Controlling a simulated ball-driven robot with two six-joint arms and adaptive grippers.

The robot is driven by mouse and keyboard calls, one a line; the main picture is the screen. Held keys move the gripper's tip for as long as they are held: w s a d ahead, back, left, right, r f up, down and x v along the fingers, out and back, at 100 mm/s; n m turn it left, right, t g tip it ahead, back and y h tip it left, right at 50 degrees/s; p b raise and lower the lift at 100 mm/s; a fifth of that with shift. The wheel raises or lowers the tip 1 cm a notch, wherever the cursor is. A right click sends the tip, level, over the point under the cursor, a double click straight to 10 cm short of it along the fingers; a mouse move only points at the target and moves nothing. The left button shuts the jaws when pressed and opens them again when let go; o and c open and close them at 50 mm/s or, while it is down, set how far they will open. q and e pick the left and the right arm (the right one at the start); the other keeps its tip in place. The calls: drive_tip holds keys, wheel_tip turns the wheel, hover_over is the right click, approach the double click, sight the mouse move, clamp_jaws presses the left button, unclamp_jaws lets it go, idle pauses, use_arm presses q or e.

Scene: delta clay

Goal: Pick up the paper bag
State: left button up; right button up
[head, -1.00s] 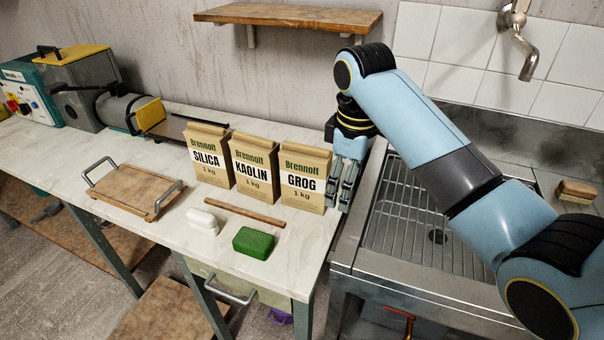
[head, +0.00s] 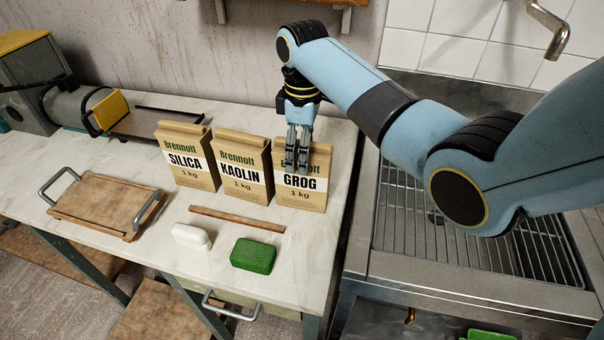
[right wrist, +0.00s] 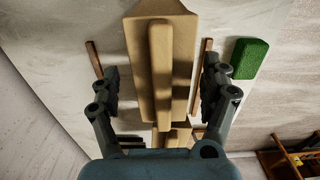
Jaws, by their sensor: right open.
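Three tan paper bags stand upright in a row: SILICA (head: 187,170), KAOLIN (head: 243,183) and GROG (head: 310,185). My right gripper (head: 297,168) points down at the GROG bag and hides part of its label in the head view. In the right wrist view, the open fingers (right wrist: 160,68) lie on either side of a tan bag (right wrist: 160,90), seen from its folded top. There are gaps between the bag and both fingers. Part of another bag (right wrist: 182,137) shows below it. My left gripper is not in view.
A wooden stick (head: 235,219), a white block (head: 191,236) and a green sponge (head: 253,256) lie in front of the bags. A handled wooden board (head: 100,204) is at left. A metal sink (head: 430,240) adjoins the table's right side; a shelf (head: 290,2) is above.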

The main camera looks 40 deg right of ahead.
sight(310, 193)
wheel_tip(310, 193, down, 4)
drive_tip(key=shift+s+a+f, duration=0.1)
drive_tip(key=shift+f, duration=0.05)
drive_tip(key=shift+c, duration=0.8)
drive_tip(key=c, duration=1.4)
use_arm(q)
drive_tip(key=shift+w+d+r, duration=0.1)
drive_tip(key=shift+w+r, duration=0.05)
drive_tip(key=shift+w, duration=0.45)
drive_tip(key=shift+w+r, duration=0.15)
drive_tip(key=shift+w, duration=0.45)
use_arm(e)
clamp_jaws()
